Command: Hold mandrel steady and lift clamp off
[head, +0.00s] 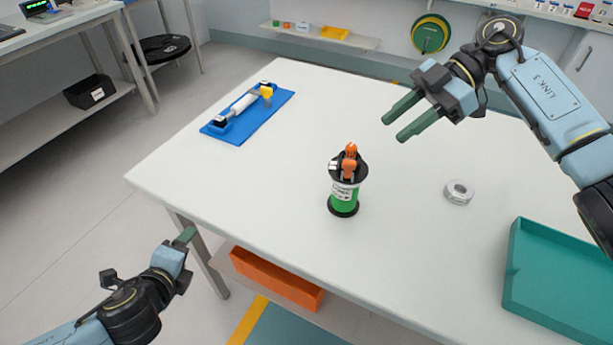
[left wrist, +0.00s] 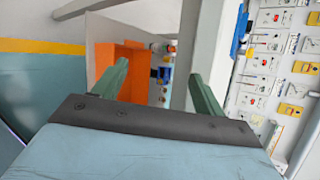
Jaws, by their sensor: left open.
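A green spool (head: 344,196) with black flanges stands upright on the white table. An orange clamp (head: 349,161) sits on its top. The mandrel cannot be told apart from the spool and top flange. My right gripper (head: 393,130) is open and empty above the table, behind and to the right of the spool, touching nothing. My left gripper (head: 187,237) is low at the left, off the table's front left edge and well away from the spool. In the left wrist view its two green fingers (left wrist: 158,75) are spread with nothing between them.
On the white table (head: 270,190) are a blue fixture (head: 247,115) at back left, a silver ring (head: 458,192) right of the spool and a teal tray (head: 560,283) at front right. An orange bin (head: 277,278) sits below the edge. The table left of the spool is clear.

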